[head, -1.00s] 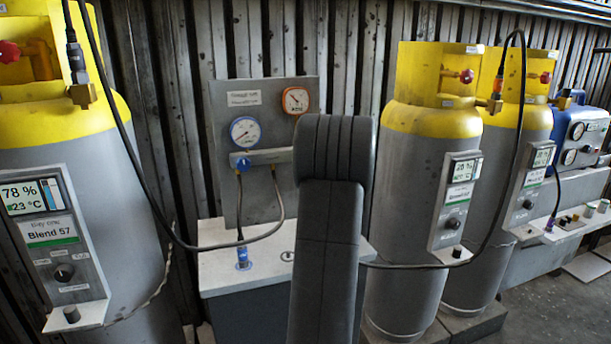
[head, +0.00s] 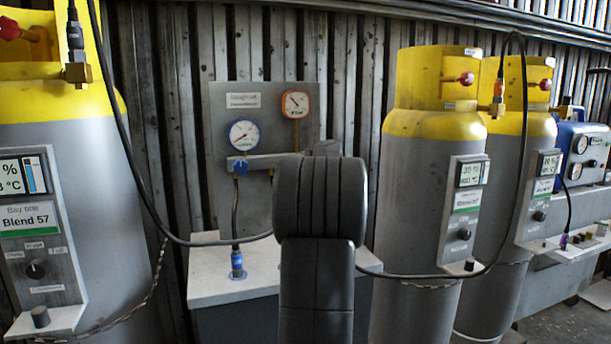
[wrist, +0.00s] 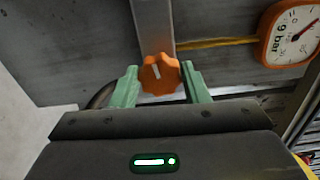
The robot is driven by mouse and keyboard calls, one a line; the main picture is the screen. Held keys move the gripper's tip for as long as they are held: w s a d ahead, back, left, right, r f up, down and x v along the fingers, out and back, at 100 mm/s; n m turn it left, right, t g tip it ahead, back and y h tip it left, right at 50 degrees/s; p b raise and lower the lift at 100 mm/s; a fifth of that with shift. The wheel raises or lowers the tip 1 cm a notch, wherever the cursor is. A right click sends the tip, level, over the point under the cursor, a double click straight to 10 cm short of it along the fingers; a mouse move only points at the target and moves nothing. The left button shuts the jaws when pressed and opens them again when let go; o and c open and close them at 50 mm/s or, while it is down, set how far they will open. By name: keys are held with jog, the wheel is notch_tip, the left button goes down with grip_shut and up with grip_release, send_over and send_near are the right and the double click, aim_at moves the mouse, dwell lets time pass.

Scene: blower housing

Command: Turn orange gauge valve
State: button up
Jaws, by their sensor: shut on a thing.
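In the head view the same gauge (head: 295,104) is at the upper right of the grey panel (head: 225,105). My arm hides the orange knob and my gripper in that view.
A blue gauge (head: 244,135) with a blue knob (head: 239,167) is left of the orange gauge. A black hose (head: 140,190) loops across in front of the panel. Grey and yellow cylinders (head: 420,190) stand left and right. A white ledge (head: 215,285) lies below.

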jog(key=shift+f+n+b, duration=0.1)
jog(key=shift+n+b, duration=0.6)
jog(key=shift+n, duration=0.1)
jog(key=o, duration=1)
jog(key=shift+c, duration=0.2)
jog(key=b+v, duration=0.2)
jog(key=v, duration=1.1)
jog(key=shift+s, duration=0.35)
jog(key=shift+d, duration=0.1)
